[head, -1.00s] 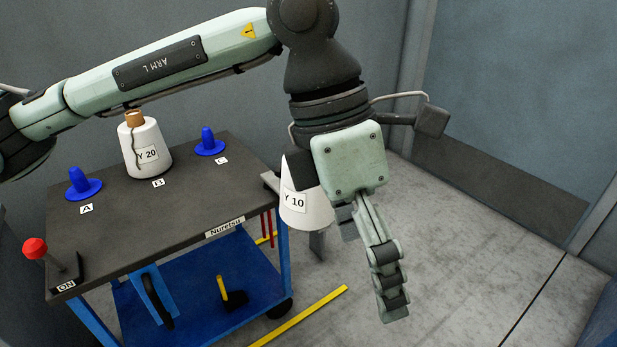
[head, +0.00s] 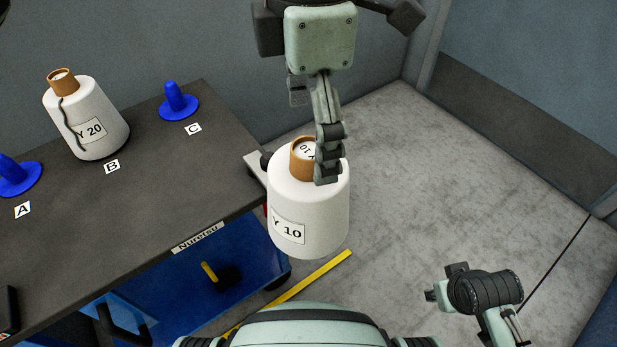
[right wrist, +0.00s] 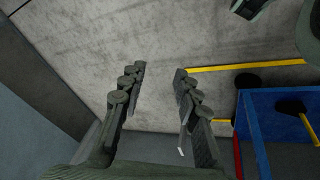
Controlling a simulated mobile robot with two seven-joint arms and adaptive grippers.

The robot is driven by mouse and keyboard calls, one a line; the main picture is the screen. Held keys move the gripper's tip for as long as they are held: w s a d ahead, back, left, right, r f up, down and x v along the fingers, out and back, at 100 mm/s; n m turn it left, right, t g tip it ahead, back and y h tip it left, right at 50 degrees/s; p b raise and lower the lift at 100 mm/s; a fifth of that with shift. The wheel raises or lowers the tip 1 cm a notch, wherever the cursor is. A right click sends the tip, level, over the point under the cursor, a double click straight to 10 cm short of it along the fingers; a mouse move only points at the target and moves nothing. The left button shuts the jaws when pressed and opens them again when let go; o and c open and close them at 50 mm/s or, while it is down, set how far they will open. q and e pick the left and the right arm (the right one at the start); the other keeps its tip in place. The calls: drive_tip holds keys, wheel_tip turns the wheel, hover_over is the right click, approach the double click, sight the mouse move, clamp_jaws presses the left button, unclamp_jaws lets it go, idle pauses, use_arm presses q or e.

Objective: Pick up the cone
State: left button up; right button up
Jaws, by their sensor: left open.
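Two white yarn cones show in the head view. The cone labelled Y 20 (head: 88,118) sits upright on the table behind label B, with a dark strand hanging down. My right gripper (right wrist: 160,70) is open and empty over the floor in the right wrist view.
The table (head: 150,210) is the top of a blue cart. Empty blue holders stand at C (head: 178,103) and A (head: 15,176). A yellow-handled item (head: 215,276) lies on the lower shelf. A yellow line (head: 315,275) marks the floor.

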sight(308, 171)
use_arm(q)
drive_tip(key=f, duration=0.5)
drive_tip(key=shift+s+a+f+p, duration=0.15)
drive_tip(key=shift+s+f+p, duration=0.1)
drive_tip(key=shift+f+p, duration=0.1)
drive_tip(key=shift+f, duration=0.4)
drive_tip(key=c, duration=1.6)
use_arm(e)
drive_tip(key=shift+w+f, duration=0.1)
drive_tip(key=shift+f, duration=0.65)
use_arm(q)
wheel_tip(308, 171, up, 9)
drive_tip(key=shift+w+f, duration=0.1)
drive_tip(key=shift+r, duration=0.7)
use_arm(e)
drive_tip(key=shift+a+r, duration=0.2)
drive_tip(key=shift+r, duration=0.25)
drive_tip(key=shift+s+f, duration=0.1)
drive_tip(key=shift+s, duration=0.15)
